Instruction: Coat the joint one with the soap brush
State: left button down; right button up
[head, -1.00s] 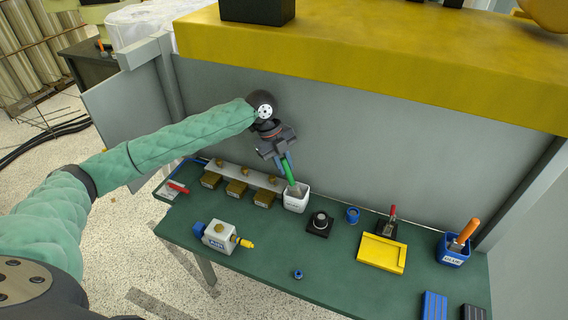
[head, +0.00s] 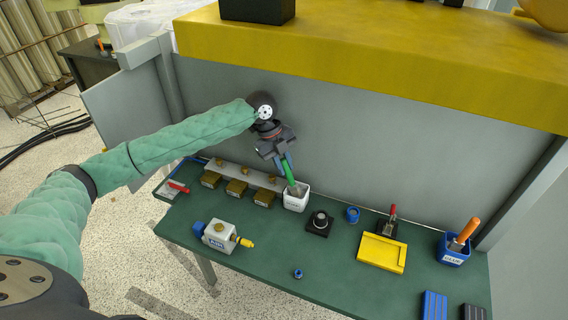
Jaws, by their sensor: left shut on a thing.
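My left gripper (head: 283,156) is above the back of the green table, shut on the green handle of the soap brush (head: 289,174). The brush points down, slightly tilted, and its lower end is inside a white cup (head: 296,201). The bristles are hidden by the cup. To the left of the cup is a grey rail with several brass fittings (head: 237,187) on brown blocks along its front; which of these is joint one I cannot tell. My right gripper is not in view.
A white and blue device with a yellow nozzle (head: 218,237) stands in front of the rail. Right of the cup are a black block (head: 320,222), a blue ring (head: 352,214), a yellow tray (head: 382,252) and a blue cup (head: 453,249). A yellow beam (head: 370,60) overhangs the back.

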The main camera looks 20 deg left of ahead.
pick_arm(q)
jog(key=shift+f, duration=0.2)
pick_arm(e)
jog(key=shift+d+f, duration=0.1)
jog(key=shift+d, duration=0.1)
pick_arm(q)
jog(key=shift+f, duration=0.1)
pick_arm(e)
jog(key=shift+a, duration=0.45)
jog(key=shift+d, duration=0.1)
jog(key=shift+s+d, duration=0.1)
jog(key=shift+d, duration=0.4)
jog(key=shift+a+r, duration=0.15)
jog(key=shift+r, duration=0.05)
pick_arm(q)
jog(key=shift+f, duration=0.1)
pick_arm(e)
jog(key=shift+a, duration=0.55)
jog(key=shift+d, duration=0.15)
